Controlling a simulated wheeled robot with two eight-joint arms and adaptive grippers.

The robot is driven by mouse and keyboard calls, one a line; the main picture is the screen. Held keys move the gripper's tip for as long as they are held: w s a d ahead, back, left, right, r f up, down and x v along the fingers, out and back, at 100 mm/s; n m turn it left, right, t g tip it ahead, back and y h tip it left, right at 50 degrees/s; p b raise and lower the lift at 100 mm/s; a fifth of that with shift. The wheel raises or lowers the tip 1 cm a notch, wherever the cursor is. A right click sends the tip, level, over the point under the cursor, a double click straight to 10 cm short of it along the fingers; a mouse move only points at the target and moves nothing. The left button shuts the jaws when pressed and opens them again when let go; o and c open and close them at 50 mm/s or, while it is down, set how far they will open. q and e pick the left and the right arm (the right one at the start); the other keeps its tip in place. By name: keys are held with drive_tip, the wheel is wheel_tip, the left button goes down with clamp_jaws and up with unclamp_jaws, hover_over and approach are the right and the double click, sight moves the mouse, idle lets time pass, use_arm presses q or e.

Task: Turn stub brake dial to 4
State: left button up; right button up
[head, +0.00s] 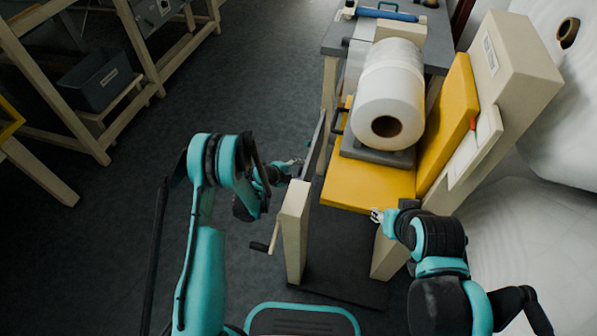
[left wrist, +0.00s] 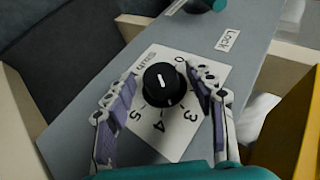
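The stub brake dial (left wrist: 165,84) is a round black knob with a white line on its face, in the middle of the left wrist view. It sits on a white scale card (left wrist: 172,143) with 3, 4 and 5 readable on its near side. I cannot tell which number the line marks. My left gripper (left wrist: 163,76) is open, with one finger on each side of the dial; contact is unclear. In the head view my left gripper (head: 294,164) is beside the post-mounted panel, and the dial is hidden. My right gripper (head: 376,215) is by the yellow bed's front edge, too small to read.
A "Lock" label (left wrist: 227,40) is on the same grey panel (left wrist: 85,125), with a teal part (left wrist: 207,4) beyond it. A large white roll (head: 390,90) lies above the yellow bed (head: 365,187). A crank handle (head: 259,246) sticks out left of the beige post (head: 293,225).

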use_arm(q)
drive_tip(key=shift+r, duration=0.1)
wheel_tip(320, 180, up, 10)
drive_tip(key=shift+f, duration=0.1)
idle(0.5)
